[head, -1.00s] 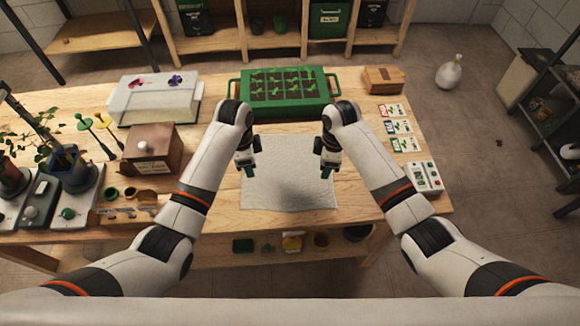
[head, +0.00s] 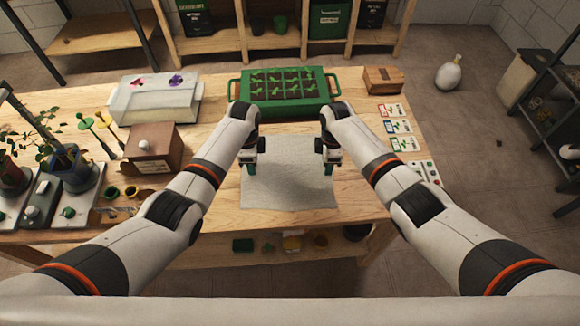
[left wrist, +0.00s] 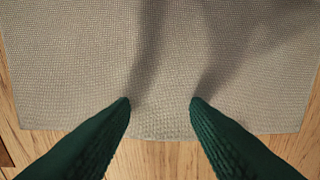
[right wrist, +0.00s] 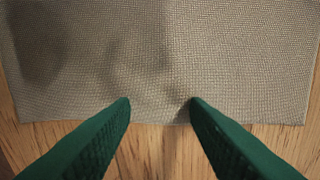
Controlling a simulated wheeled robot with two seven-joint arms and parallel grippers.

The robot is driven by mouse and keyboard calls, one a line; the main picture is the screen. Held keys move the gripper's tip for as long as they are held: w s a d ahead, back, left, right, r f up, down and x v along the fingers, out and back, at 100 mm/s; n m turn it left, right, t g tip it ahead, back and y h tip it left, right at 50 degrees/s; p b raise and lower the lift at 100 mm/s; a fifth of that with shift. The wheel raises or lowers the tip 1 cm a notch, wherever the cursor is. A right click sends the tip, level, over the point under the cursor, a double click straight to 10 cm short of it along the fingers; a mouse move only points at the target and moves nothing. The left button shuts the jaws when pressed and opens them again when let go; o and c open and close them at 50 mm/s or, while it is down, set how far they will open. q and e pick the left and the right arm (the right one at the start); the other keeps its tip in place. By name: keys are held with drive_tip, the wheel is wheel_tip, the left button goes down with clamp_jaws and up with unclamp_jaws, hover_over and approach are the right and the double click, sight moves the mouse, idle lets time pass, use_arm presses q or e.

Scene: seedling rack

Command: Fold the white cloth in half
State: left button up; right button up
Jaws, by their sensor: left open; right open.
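The white cloth (head: 288,190) lies flat on the wooden table in front of the green seedling tray. My left gripper (head: 251,170) is open and empty at the cloth's left edge. In the left wrist view its green fingers (left wrist: 160,101) are apart, with the tips over the cloth (left wrist: 75,60) just inside an edge. My right gripper (head: 328,169) is open and empty at the right edge. In the right wrist view its fingertips (right wrist: 160,101) are apart over the cloth (right wrist: 240,60), also just inside an edge. I cannot tell whether the tips touch the cloth.
The green seedling tray (head: 334,93) stands behind the cloth. A brown wooden box (head: 165,165) and a white-lidded container (head: 152,112) stand on the left. Cards (head: 398,127) and a small wooden box (head: 383,87) are on the right. Bare table shows in front of the cloth.

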use_arm(q)
drive_tip(key=shift+f, duration=0.2)
drive_tip(key=shift+c, duration=0.3)
use_arm(e)
drive_tip(key=shift+f, duration=0.2)
drive_tip(key=shift+c, duration=0.3)
use_arm(q)
clamp_jaws()
use_arm(e)
drive_tip(key=shift+s, duration=0.1)
clamp_jaws()
